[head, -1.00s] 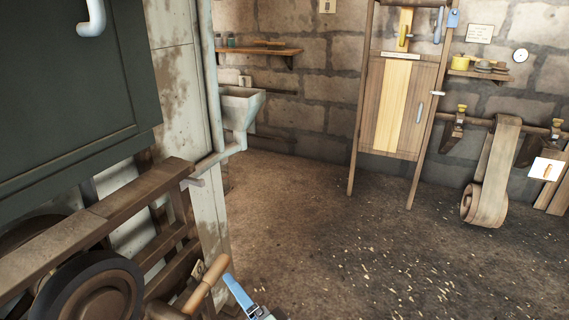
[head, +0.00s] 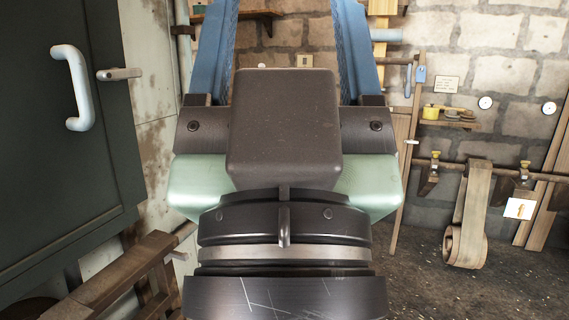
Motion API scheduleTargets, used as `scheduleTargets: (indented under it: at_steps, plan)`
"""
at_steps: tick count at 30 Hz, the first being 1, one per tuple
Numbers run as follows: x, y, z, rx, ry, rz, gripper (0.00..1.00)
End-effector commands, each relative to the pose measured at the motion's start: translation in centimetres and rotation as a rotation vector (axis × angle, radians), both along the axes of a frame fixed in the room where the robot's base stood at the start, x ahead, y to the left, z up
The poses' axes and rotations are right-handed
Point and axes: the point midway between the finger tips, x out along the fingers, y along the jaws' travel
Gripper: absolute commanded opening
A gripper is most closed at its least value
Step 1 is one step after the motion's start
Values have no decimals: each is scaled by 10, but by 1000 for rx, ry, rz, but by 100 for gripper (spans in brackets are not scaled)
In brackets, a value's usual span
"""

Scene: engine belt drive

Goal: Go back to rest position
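My gripper (head: 286,30) fills the middle of the head view, raised close to the camera and pointing up and away. Its two blue fingers stand wide apart, with only wall and shelf showing between them. The fingertips run to or past the top edge of the picture. Nothing is seen held. The gripper's dark body hides much of the wall and floor behind it.
A dark green cabinet door (head: 60,120) with a pale handle (head: 73,88) stands close on the left. A wooden frame (head: 122,280) is below it. A rolled belt (head: 467,225) hangs from a rail at the right. Floor shows at lower right.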

Motion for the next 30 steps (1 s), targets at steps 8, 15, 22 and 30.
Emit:
scheduleTargets:
  at_steps: [8, 15, 22, 30]
  plan:
    - [1, 0, 106, 1, 4, 4, 69]
    - [2, 1, 181, 1, 5, 4, 69]
    - [2, 1, 242, 1, 5, 5, 69]
    - [2, 1, 265, 1, 5, 5, 69]
